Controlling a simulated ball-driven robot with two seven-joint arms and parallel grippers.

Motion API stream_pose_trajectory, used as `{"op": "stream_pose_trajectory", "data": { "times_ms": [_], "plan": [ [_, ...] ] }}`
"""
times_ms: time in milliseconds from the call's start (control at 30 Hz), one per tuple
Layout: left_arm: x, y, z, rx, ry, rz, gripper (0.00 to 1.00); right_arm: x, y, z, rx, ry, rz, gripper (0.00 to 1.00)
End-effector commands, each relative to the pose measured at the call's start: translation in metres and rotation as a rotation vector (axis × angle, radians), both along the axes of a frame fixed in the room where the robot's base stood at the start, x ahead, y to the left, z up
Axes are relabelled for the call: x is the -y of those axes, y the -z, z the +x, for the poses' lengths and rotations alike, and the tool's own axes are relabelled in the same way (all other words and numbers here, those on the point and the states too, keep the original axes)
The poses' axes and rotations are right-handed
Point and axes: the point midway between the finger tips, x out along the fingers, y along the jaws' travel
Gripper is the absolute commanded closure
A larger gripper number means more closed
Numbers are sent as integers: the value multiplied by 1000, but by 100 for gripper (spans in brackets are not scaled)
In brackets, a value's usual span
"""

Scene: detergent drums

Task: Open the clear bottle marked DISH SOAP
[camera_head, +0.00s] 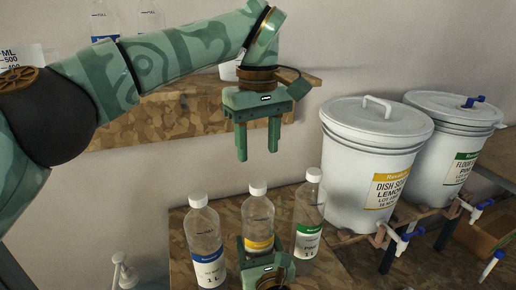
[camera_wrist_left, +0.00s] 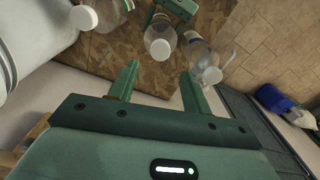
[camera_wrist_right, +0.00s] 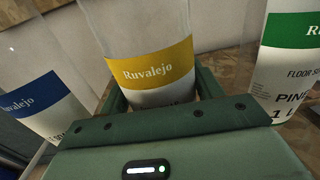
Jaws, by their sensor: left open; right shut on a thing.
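A clear bottle with a yellow label (camera_head: 258,222) stands upright between two others, its white cap (camera_head: 257,188) on. The label reads "Ruvalejo" in the right wrist view (camera_wrist_right: 158,68); its product name is hidden, but the yellow matches the DISH SOAP drum. My right gripper (camera_head: 262,250) is shut around this bottle low down, a finger on each side. My left gripper (camera_head: 257,154) is open and empty, pointing down above the cap, clear of it. The left wrist view shows the cap (camera_wrist_left: 160,49) just beyond and between its open fingers.
A blue-labelled bottle (camera_head: 206,243) stands close on the left, a green-labelled PINE bottle (camera_head: 307,220) close on the right. White drums with yellow (camera_head: 370,150) and green (camera_head: 450,130) labels stand at right. A wooden shelf (camera_head: 185,112) runs behind my left arm.

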Motion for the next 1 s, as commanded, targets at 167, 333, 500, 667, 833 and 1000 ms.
{"op": "stream_pose_trajectory", "data": {
  "times_ms": [167, 333, 500, 667, 833, 1000],
  "plan": [
    [0, 3, 0, -2, 194, 1, 51, 0, 0, 0, -1, 0, 0, 98],
    [0, 24, 0, -5, 224, 0, 51, 0, 0, 0, -1, 0, 0, 98],
    [0, 54, 0, -4, 222, 0, 51, 0, 0, 0, -1, 0, 0, 98],
    [0, 73, 0, -3, 219, 1, 51, 0, 0, 0, -1, 0, 0, 98],
    [0, 80, 0, 0, 219, 0, 51, 0, 0, 0, -1, 0, 0, 98],
    [0, 80, 0, 1, 218, 0, 51, 0, 0, 0, -1, 0, 0, 98]
  ]
}}
